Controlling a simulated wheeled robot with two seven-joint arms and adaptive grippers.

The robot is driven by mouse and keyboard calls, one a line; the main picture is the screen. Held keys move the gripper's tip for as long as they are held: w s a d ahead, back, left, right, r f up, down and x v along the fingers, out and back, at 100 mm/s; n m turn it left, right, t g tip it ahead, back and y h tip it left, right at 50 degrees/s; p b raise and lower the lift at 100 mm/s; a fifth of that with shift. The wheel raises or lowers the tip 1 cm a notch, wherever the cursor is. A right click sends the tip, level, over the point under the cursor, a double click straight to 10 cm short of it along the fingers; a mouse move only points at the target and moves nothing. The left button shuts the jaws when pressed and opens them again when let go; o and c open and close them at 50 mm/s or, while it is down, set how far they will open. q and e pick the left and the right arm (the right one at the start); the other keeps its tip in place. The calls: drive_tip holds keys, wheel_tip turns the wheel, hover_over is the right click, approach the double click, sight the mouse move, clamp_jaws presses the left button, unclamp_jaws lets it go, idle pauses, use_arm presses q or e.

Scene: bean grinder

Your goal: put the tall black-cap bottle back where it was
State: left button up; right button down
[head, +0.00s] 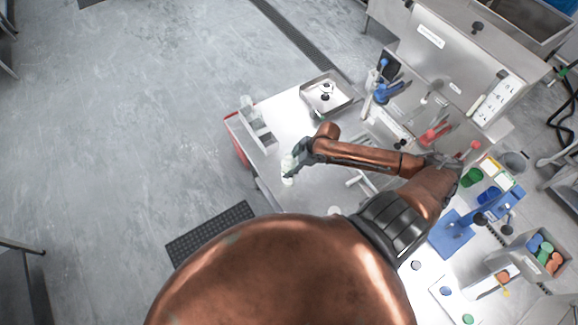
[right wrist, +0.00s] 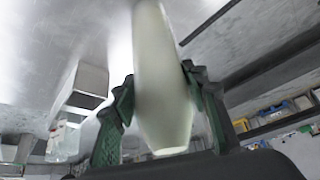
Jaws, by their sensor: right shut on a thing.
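A tall pale, whitish-green bottle (right wrist: 163,80) stands between the green fingers of my right gripper (right wrist: 158,100) in the right wrist view. The fingers are shut on its sides. No black cap shows on the part I see, so I cannot tell whether it is the black-cap bottle. In the head view my right gripper (head: 297,162) is at the left part of the steel table, and the bottle (head: 287,166) shows small and white beside it. I cannot tell whether its base touches the table. My left gripper is not in view.
A grey rack (head: 262,136) stands at the table's left edge, just behind the gripper. A steel tray (head: 342,103) with a small round item lies at the back. Table space around the gripper's left is bare.

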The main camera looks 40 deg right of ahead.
drive_tip(key=c, duration=1.1)
unclamp_jaws()
drive_tip(key=shift+c, duration=0.2)
drive_tip(key=shift+r, duration=0.1)
drive_tip(key=v, duration=1.2)
